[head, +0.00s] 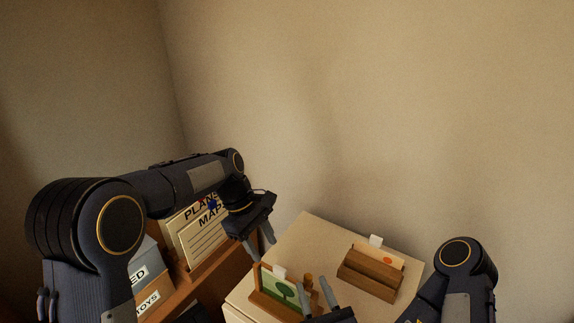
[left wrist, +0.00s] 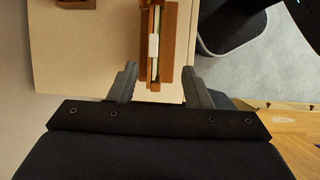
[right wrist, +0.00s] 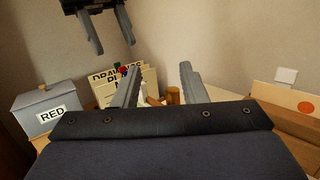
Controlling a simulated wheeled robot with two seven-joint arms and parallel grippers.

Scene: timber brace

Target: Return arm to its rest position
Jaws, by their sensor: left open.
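My left gripper (head: 261,250) is open and empty, pointing down near the left edge of the pale tabletop. In the left wrist view its fingers (left wrist: 159,84) stand either side of a wooden holder with a pale card (left wrist: 155,45), with gaps between. In the head view this holder carries a green tree card (head: 280,289). My right gripper (head: 318,286) is open low in the head view, close to the holder's right side. In the right wrist view its fingers (right wrist: 158,80) are apart, with a wooden peg (right wrist: 173,96) beyond them. The left gripper shows there too (right wrist: 110,35).
A second wooden holder with an orange-dot card (head: 370,272) stands right on the pale tabletop (head: 310,235). Walls rise behind. A dark bin (left wrist: 228,25) stands on the floor.

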